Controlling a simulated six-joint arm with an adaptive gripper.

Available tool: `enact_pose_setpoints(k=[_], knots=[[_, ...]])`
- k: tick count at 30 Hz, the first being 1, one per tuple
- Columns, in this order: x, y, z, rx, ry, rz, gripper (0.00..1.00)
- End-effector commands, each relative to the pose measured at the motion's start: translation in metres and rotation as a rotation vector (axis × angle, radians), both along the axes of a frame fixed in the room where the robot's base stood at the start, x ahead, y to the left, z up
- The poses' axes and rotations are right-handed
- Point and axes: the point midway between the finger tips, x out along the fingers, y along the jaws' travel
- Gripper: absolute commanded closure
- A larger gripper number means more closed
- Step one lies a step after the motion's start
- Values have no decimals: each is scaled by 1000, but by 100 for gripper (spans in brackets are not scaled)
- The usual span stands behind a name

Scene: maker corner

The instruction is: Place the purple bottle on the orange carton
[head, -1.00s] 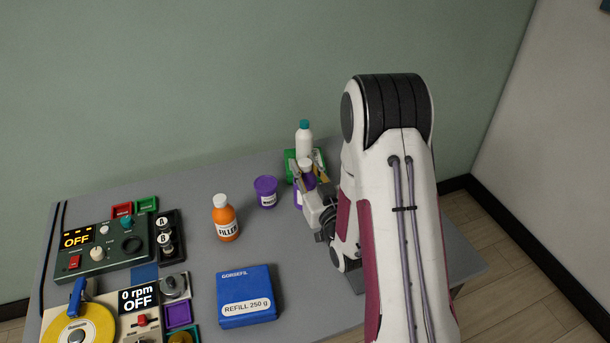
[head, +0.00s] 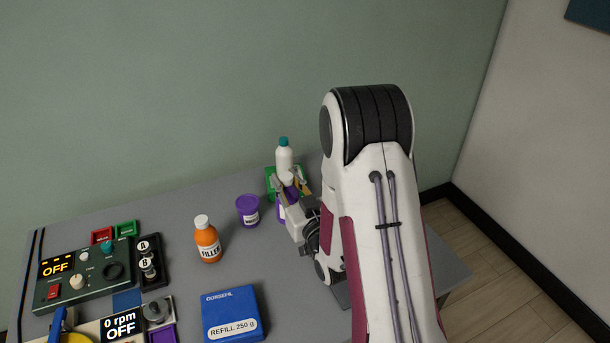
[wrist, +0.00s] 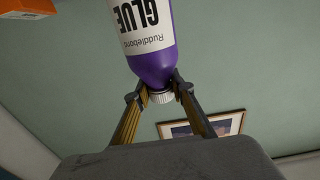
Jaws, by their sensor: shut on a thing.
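In the wrist view the purple bottle (wrist: 152,62) has a white label and a white ribbed cap. My gripper (wrist: 161,88) is shut on it at the neck, just by the cap; it also shows in the head view (head: 287,183). An orange block-like thing (wrist: 25,7), maybe the orange carton, is cut off at the wrist view's upper left corner. No orange carton shows in the head view.
A white bottle with a teal cap (head: 284,158) and a green thing (head: 270,181) are close behind my gripper. A purple tub (head: 247,212), orange filler bottle (head: 208,243) and blue refill box (head: 230,315) stand to the left. Control panels (head: 82,275) fill the far left.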

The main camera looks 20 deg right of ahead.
Motion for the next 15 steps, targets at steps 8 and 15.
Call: enact_pose_setpoints(k=[8, 15], knots=[[-1, -34, -3, -1, -5, -55, 100], [25, -90, 9, -3, -7, -106, 100]])
